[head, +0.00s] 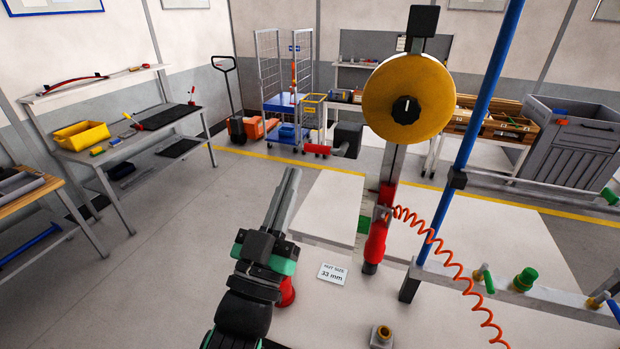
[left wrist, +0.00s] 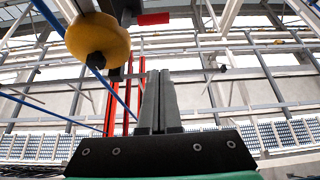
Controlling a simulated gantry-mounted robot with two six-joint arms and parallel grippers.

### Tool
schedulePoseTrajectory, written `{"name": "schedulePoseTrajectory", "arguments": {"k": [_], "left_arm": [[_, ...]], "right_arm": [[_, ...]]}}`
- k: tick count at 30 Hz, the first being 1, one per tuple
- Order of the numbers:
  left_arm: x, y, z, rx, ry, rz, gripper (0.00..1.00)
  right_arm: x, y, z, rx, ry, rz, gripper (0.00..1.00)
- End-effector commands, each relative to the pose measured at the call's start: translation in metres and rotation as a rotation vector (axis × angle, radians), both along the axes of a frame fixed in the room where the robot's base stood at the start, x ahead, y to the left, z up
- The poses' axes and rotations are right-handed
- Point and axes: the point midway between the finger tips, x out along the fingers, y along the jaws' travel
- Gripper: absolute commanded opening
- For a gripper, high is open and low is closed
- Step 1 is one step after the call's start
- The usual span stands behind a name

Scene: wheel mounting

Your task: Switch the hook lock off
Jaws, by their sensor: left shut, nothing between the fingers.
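My left gripper (head: 291,175) is shut and empty, its long grey fingers pointing up and away over the pale bench top. Its fingers also show shut in the left wrist view (left wrist: 158,75). A yellow disc-shaped balancer (head: 428,100) with a black knob hangs to the right of and above the gripper; it also shows in the left wrist view (left wrist: 88,42). A grey strap runs down from it to a small red part (head: 387,194) above a red hand tool (head: 375,243). I cannot tell which part is the hook lock. The gripper touches none of these.
An orange coiled hose (head: 452,262) and a blue post (head: 468,150) stand right of the tool. A "nut size 33 mm" card (head: 332,274) and a brass-coloured nut (head: 384,333) lie on the bench. A red object (head: 288,293) is partly hidden beside my left wrist.

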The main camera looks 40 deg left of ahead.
Motion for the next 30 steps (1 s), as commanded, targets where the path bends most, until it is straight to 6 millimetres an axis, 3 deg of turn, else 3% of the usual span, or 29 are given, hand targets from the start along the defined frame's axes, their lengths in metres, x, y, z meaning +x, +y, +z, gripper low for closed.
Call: {"name": "schedulePoseTrajectory", "arguments": {"k": [14, 29, 30], "left_arm": [[0.005, 0.002, 0.004, -0.001, -0.002, 0.0, 0.0], [0.083, 0.031, 0.055, -0.001, -0.002, 0.001, 0.0], [0.085, 0.031, 0.039, -0.001, 0.004, 0.0, 0.0]], "right_arm": [[0.0, 0.0, 0.002, 0.0, -0.001, 0.0, 0.5], [0.0, 0.0, 0.019, 0.0, -0.001, 0.0, 0.5], [0.0, 0.0, 0.012, 0.0, -0.001, 0.0, 0.5]]}}
